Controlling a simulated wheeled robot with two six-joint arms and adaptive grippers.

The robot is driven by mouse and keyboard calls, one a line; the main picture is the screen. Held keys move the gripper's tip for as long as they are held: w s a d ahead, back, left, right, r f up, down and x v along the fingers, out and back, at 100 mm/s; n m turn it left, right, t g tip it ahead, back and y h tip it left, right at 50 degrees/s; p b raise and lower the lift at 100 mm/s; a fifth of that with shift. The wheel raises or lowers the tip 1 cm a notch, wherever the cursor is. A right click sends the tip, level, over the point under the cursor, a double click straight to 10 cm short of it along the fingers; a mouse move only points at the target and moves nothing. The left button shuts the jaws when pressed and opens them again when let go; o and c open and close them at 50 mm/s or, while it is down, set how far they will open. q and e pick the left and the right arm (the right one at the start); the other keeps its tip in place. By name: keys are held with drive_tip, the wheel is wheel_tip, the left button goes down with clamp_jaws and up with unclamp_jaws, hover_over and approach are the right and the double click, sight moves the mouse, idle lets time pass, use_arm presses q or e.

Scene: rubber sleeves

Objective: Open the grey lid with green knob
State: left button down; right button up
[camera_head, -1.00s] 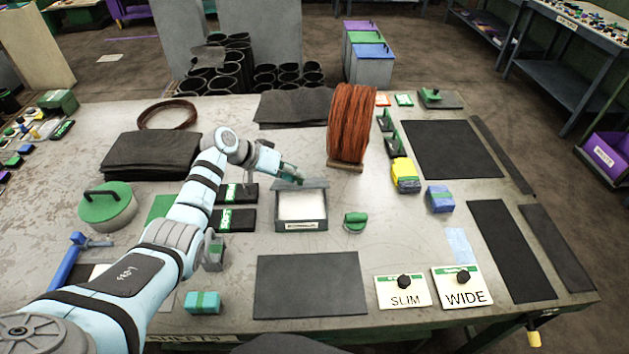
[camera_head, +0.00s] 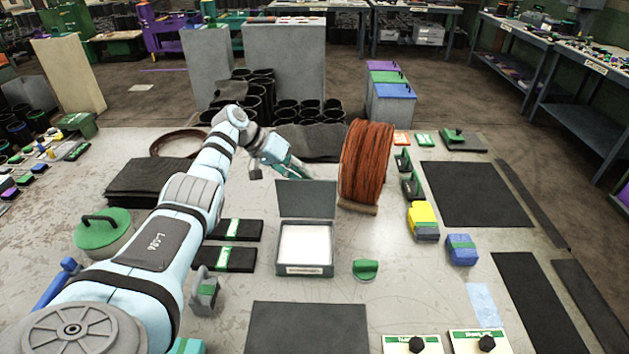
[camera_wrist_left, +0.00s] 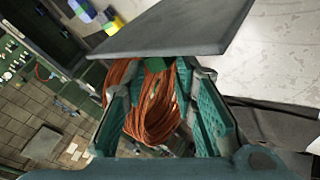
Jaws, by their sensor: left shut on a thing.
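The grey lid (camera_head: 307,199) stands raised, roughly upright, at the back edge of a grey box (camera_head: 304,270) with white contents (camera_head: 305,245). My left gripper (camera_head: 298,171) is behind the lid's top edge, partly hidden by it. In the left wrist view the lid (camera_wrist_left: 180,28) spans the top, and a green knob (camera_wrist_left: 155,66) shows between the fingertips of my left gripper (camera_wrist_left: 158,72), which is shut on it. The knob is hidden in the head view. My right gripper is out of view.
A large orange-brown coil (camera_head: 366,165) stands just right of the lid and gripper. A small green piece (camera_head: 365,269) sits right of the box. A dark mat (camera_head: 307,326) lies in front.

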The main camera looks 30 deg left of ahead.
use_arm(q)
drive_tip(key=shift+w+a+f, duration=0.2)
drive_tip(key=shift+a+f, duration=0.1)
drive_tip(key=c, duration=1.3)
unclamp_jaws()
drive_tip(key=shift+f, duration=0.1)
drive_tip(key=shift+c, duration=0.2)
drive_tip(key=shift+w+a, duration=0.15)
drive_tip(key=shift+w, duration=0.1)
drive_tip(key=v, duration=1.2)
